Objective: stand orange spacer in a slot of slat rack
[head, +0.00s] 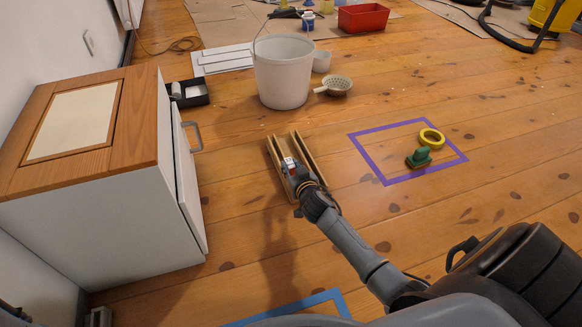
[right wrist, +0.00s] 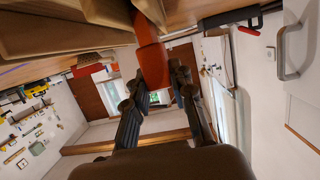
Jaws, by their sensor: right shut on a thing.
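The slat rack (head: 274,154) is a wooden holder with upright slats, on the floor right of the white cabinet. Its slats (right wrist: 65,38) fill the upper left of the right wrist view. My right gripper (head: 290,166) is over the rack in the head view and hides part of it. In the right wrist view my right gripper (right wrist: 153,88) is shut on the orange spacer (right wrist: 152,62), which extends away from the fingers, beside the wooden slats. I cannot tell whether its far end is inside a slot. My left gripper is not in view.
A white cabinet (head: 105,215) with a handle stands left of the rack. A white bucket (head: 282,80) stands behind it. Purple tape (head: 371,164) frames a yellow tape roll (head: 431,138) and a green object (head: 419,157) to the right. Floor between is clear.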

